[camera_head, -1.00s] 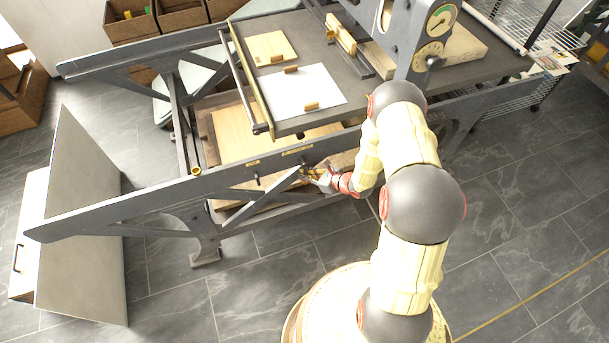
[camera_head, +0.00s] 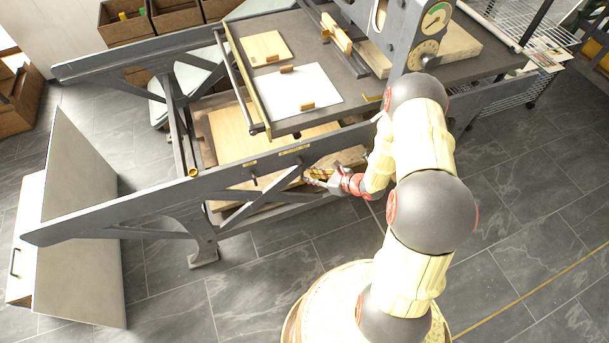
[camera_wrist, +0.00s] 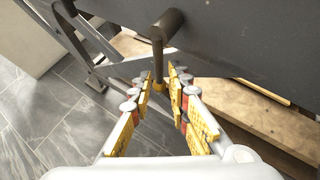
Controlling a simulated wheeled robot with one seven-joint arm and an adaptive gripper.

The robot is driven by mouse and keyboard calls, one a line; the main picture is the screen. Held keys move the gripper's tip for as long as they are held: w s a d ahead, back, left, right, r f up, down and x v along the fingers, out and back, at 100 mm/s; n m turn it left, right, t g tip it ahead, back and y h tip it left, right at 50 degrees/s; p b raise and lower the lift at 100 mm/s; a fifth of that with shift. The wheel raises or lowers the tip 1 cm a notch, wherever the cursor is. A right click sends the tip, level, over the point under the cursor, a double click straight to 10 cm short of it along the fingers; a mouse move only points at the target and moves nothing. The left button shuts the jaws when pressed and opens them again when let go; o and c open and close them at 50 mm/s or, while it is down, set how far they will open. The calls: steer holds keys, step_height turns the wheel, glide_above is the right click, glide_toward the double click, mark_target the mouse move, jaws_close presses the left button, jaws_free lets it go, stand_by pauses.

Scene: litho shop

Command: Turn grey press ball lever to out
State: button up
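The grey press ball lever (camera_wrist: 158,48) shows in the wrist view against the dark side rail of the press. It has a thick rounded upper end and a thin rod hanging down to a small yellowish tip. My gripper (camera_wrist: 163,84) is open, its yellow-padded fingers on either side of the rod's lower end. I cannot tell whether either finger touches it. In the head view my gripper (camera_head: 309,175) is just in front of the rail, below its small brass labels. The lever is too small there to make out clearly.
The long grey rail (camera_head: 150,205) and its diagonal brace (camera_head: 262,198) run close by my gripper. Wooden boards (camera_wrist: 235,112) lie on the shelf behind. A grey panel (camera_head: 80,220) leans at the left. The tiled floor (camera_head: 270,285) in front is clear.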

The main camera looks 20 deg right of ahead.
steer(key=v, duration=0.6)
steer(key=shift+s+r, duration=0.15)
steer(key=shift+s, duration=0.05)
steer(key=shift+d, duration=0.15)
steer(key=s+a+n+g+y, duration=0.2)
steer(key=s+a+n+g, duration=0.15)
steer(key=s+a, duration=0.25)
steer(key=s+a+r+n+g, duration=0.25)
steer(key=s+r+n, duration=0.2)
steer(key=r, duration=0.25)
steer(key=s+a+r+n+g, duration=0.1)
steer(key=s+r+n+g, duration=0.25)
steer(key=r+n, duration=0.25)
steer(key=s+r+n+t+h, duration=0.2)
steer(key=r+n, duration=0.5)
steer(key=r, duration=0.8)
steer(key=s+r+n+t+h, duration=0.3)
steer(key=s+r+n+h, duration=0.2)
steer(key=r, duration=1)
steer(key=n+h, duration=0.1)
steer(key=n, duration=0.2)
steer(key=shift+s+a, duration=0.3)
steer(key=shift+a, duration=0.05)
